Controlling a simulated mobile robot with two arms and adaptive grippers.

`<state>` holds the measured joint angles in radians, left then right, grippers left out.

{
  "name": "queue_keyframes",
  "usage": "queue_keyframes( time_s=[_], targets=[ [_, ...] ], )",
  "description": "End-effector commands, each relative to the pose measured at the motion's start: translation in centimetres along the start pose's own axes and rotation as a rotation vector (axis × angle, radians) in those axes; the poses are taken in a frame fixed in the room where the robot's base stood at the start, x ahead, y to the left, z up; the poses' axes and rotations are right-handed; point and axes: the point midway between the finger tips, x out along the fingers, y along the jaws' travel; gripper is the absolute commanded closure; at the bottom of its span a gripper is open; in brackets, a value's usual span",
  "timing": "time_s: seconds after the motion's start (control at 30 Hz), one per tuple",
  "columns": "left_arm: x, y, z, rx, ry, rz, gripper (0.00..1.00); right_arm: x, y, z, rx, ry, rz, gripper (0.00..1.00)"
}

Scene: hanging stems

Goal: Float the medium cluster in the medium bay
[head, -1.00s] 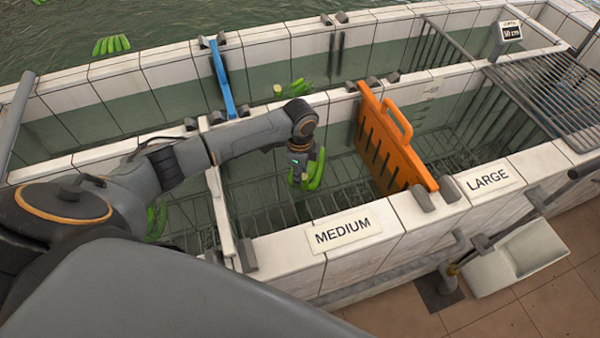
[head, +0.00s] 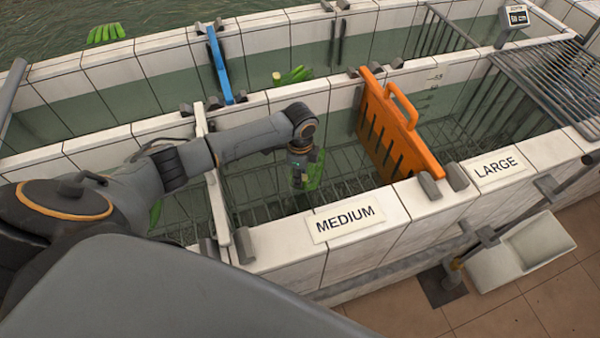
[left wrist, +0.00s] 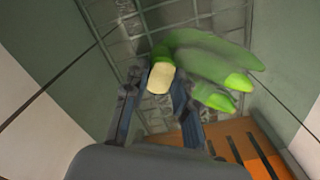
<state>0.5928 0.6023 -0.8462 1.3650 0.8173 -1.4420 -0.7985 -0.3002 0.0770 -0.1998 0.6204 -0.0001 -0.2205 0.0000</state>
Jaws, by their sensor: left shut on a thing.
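My left gripper (head: 298,176) is inside the bay behind the MEDIUM label (head: 345,222), pointing down. It is shut on a green banana cluster (head: 315,170). In the left wrist view the gripper's fingers (left wrist: 160,100) close on the pale cut stem of the cluster (left wrist: 210,62), and its green fingers spread to the right. The cluster hangs low in the bay over a wire grid; I cannot tell whether it touches the water or grid. My right gripper is not in view.
An orange slotted gate (head: 390,135) stands right of the bay, towards the LARGE label (head: 496,168). A white divider (head: 217,200) is on the left. Other green clusters lie in the back channel (head: 295,75) and far water (head: 105,33). A blue gate (head: 219,65) is behind.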

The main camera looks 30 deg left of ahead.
Motion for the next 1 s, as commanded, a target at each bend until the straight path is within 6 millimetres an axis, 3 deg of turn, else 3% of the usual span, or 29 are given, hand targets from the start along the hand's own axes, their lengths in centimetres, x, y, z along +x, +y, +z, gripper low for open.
queue_keyframes(
  time_s=[1.0],
  targets=[
    [1.3, 0.1, -0.1, 0.000, 0.001, 0.001, 1.00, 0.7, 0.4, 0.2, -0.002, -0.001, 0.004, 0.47]
  ],
)
